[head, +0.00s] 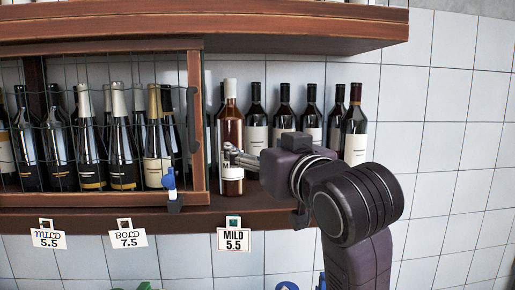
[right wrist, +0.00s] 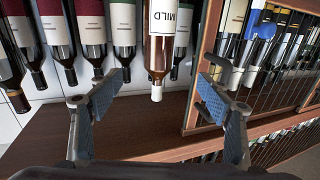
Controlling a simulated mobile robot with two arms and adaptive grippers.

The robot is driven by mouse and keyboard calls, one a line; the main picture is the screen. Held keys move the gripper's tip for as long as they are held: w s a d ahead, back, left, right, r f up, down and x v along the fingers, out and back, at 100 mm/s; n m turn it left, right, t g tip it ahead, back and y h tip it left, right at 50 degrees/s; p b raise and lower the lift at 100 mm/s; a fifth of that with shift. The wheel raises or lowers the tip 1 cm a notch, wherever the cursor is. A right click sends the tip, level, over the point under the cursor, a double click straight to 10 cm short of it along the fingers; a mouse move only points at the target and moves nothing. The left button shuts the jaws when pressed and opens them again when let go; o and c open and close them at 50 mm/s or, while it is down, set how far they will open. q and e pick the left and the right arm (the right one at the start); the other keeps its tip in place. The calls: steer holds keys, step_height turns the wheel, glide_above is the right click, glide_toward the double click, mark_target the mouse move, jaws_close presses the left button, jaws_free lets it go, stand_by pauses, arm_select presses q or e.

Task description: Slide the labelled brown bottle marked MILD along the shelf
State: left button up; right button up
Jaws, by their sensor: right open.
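The brown bottle (head: 231,130) marked MILD stands upright at the shelf's front, just right of the wire-fronted cabinet. It has a white cap and white labels. My right gripper (head: 238,157) is in front of its lower half and hides part of the label. In the right wrist view, where things appear upside down, the bottle (right wrist: 159,50) lies in line with the gap between the open, blue-padded fingers (right wrist: 155,92). Neither finger visibly touches it. The wooden shelf (head: 285,212) carries it. My left gripper is not in view.
Several dark wine bottles (head: 284,108) stand behind and to the right. The framed wire cabinet (head: 198,120) with a blue-topped latch (head: 172,190) is close on the left. An upper shelf (head: 290,32) overhangs.

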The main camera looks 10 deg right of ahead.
steer(key=v, duration=0.7)
stand_by(0.6)
